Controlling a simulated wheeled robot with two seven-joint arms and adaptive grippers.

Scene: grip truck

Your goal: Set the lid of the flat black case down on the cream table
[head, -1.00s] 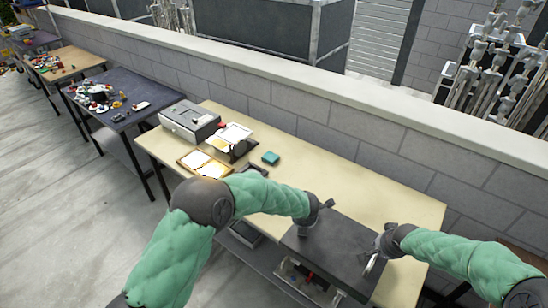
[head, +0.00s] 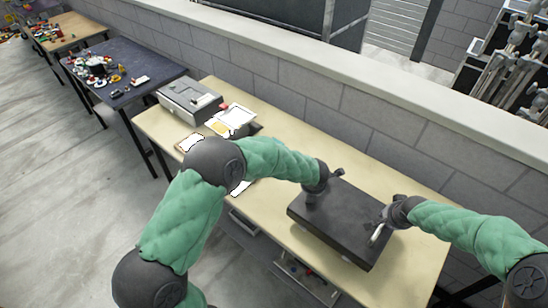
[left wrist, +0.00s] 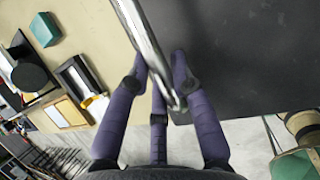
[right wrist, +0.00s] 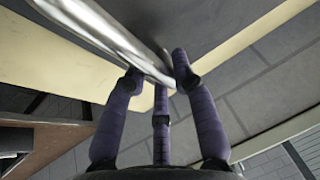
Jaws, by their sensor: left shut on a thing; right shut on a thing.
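The flat black lid (head: 345,215) lies level over the right part of the cream table (head: 420,262). I cannot tell whether it touches the tabletop. My left gripper (head: 318,190) is shut on a silver handle at its left end; this handle also shows between the fingers in the left wrist view (left wrist: 145,45). My right gripper (head: 381,225) is shut on the silver handle at its right end, seen in the right wrist view (right wrist: 110,35). In the left wrist view, floor shows beyond one lid edge. I cannot make out the rest of the case.
A grey box (head: 188,100) and a white tray (head: 232,120) stand on the table's left part, partly behind my left arm. A teal block (left wrist: 44,29) lies near them. A brick wall (head: 300,130) runs behind. Bare tabletop shows behind and right of the lid.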

